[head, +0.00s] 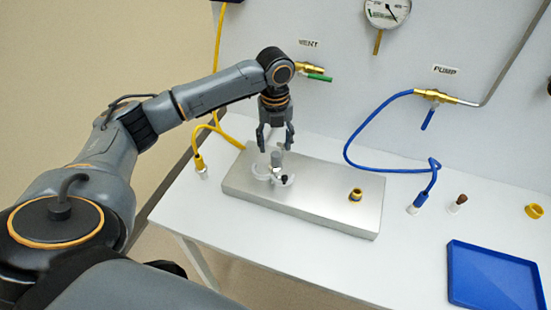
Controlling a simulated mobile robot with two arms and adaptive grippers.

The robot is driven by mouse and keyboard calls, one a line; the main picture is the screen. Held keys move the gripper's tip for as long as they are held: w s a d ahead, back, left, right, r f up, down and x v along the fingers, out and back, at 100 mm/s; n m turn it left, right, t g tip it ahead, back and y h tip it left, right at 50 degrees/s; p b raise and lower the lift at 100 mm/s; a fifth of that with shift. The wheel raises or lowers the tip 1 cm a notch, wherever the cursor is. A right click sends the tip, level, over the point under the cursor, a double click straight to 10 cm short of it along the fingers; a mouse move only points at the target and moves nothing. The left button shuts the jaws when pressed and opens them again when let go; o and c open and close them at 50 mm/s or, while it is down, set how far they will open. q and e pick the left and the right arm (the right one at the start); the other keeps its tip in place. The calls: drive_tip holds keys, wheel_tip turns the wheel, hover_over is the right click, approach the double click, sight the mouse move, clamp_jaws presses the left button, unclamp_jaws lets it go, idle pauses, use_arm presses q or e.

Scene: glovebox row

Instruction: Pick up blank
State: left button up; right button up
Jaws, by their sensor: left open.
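My left gripper (275,138) is open and points down over the left part of a metal block (312,205). Just below its fingertips is a clear, glassy fitting (261,171) with a short grey cylinder (277,160) and a small black piece beside it. I cannot tell whether the fingers touch the cylinder. A brass-yellow ring-shaped piece (355,195) sits on the right part of the block. Nothing is labelled blank, so I cannot tell which piece it is. My right gripper is not in view.
A blue hose (375,168) ends near a white fitting on the table. A brown-topped stopper (459,202), a yellow ring (534,211) and a blue tray (493,278) are at the right. A yellow hose (222,130) runs behind my left arm. The wall carries VENT and PUMP valves.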

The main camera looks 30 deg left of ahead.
sight(275, 154)
use_arm(q)
wheel_tip(275, 154, down, 3)
drive_tip(key=shift+d+f+p, duration=0.1)
drive_tip(key=shift+p, duration=0.7)
wheel_tip(275, 154, down, 2)
drive_tip(key=shift+s+f+p, duration=0.1)
drive_tip(key=shift+f+p, duration=0.15)
drive_tip(key=shift+p, duration=0.05)
drive_tip(key=shift+f, duration=0.4)
drive_tip(key=c, duration=0.4)
clamp_jaws()
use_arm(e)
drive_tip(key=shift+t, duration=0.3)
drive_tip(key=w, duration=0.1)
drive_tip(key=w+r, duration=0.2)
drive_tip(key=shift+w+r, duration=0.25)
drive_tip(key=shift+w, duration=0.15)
